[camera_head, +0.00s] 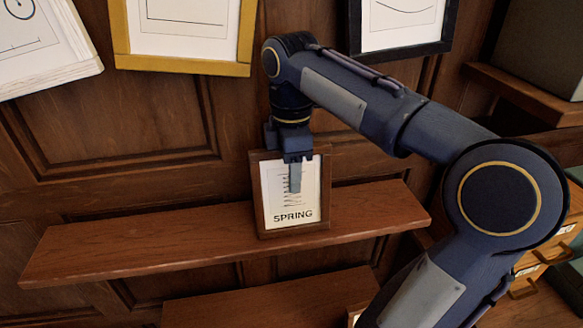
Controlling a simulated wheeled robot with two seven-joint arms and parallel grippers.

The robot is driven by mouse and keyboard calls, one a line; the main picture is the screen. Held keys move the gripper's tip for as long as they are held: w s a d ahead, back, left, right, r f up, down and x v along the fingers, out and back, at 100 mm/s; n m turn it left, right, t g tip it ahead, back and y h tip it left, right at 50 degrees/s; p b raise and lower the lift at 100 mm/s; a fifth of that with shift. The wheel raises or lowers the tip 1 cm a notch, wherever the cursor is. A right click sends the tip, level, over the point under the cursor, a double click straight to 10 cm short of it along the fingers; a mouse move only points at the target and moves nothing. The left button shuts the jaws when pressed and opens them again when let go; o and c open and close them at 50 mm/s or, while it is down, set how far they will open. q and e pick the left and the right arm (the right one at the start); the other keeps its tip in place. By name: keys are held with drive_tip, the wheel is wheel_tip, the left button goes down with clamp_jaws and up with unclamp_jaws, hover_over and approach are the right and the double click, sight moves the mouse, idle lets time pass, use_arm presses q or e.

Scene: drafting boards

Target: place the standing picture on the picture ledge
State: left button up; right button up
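The standing picture (290,214) has a dark brown wooden frame and a white sheet with a drawing and the word SPRING. It is upright with its lower edge at the brown wooden picture ledge (130,246), right of the ledge's middle. My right gripper (289,172) reaches down over its top edge. One grey finger shows in front of the sheet; the other goes behind the frame and is mostly hidden. Whether the fingers press on the frame cannot be told. My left gripper is not in view.
A yellow-framed picture (185,63), a black-framed picture (401,49) and a pale-framed picture (50,74) hang on the panelled wall above. A lower wooden surface (260,307) is below the ledge. Drawers (545,252) stand at the right. The ledge's left part is bare.

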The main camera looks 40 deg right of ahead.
drive_tip(key=shift+o, duration=1.3)
drive_tip(key=shift+r, duration=0.2)
wheel_tip(320, 180, up, 11)
drive_tip(key=shift+f+p, duration=0.1)
drive_tip(key=shift+p, duration=0.9)
drive_tip(key=shift+r+p, duration=0.45)
drive_tip(key=shift+r, duration=0.15)
